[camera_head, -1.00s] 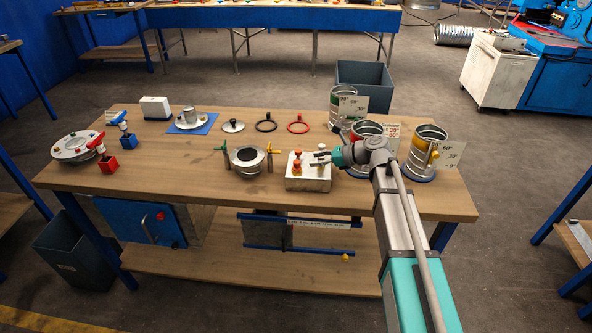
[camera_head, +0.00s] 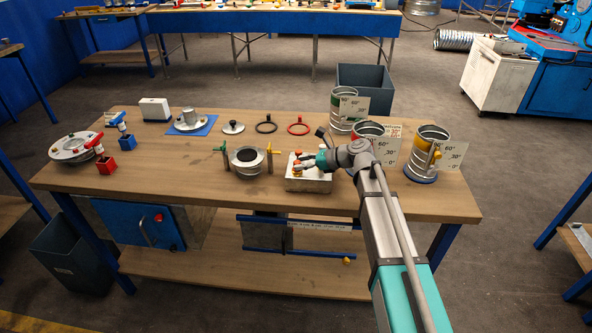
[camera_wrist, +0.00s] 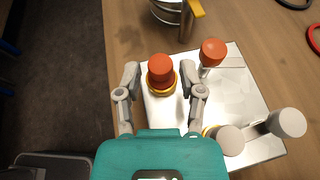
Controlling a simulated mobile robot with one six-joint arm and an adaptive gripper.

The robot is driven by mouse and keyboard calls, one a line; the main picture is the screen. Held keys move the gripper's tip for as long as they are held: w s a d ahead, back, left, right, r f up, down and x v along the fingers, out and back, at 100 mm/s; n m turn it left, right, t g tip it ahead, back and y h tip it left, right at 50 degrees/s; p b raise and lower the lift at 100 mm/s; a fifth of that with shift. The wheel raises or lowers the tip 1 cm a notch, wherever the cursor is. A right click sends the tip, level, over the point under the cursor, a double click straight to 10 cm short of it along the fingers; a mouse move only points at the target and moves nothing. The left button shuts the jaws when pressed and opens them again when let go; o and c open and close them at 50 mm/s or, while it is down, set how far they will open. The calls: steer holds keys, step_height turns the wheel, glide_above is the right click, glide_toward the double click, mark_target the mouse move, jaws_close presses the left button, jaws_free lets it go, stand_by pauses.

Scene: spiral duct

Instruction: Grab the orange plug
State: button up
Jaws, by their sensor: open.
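In the wrist view an orange plug (camera_wrist: 161,70) with a yellow ring at its base stands on a light metal block (camera_wrist: 170,120). My gripper (camera_wrist: 162,82) is open, with one finger on each side of this plug; I cannot tell whether either touches it. A second orange-topped piece (camera_wrist: 212,52) stands apart, beyond the right finger. In the head view my gripper (camera_head: 303,163) is over the left part of the block (camera_head: 308,184) and partly hides the plugs.
Two grey-white knobs, one near (camera_wrist: 230,140) and one farther right (camera_wrist: 288,122), stand on the same block. A metal duct piece with a yellow-handled clamp (camera_head: 247,159) is just left. Duct cylinders (camera_head: 422,150) with angle plates stand right.

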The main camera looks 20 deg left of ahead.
steer(key=shift+x, duration=1.1)
jaws_close()
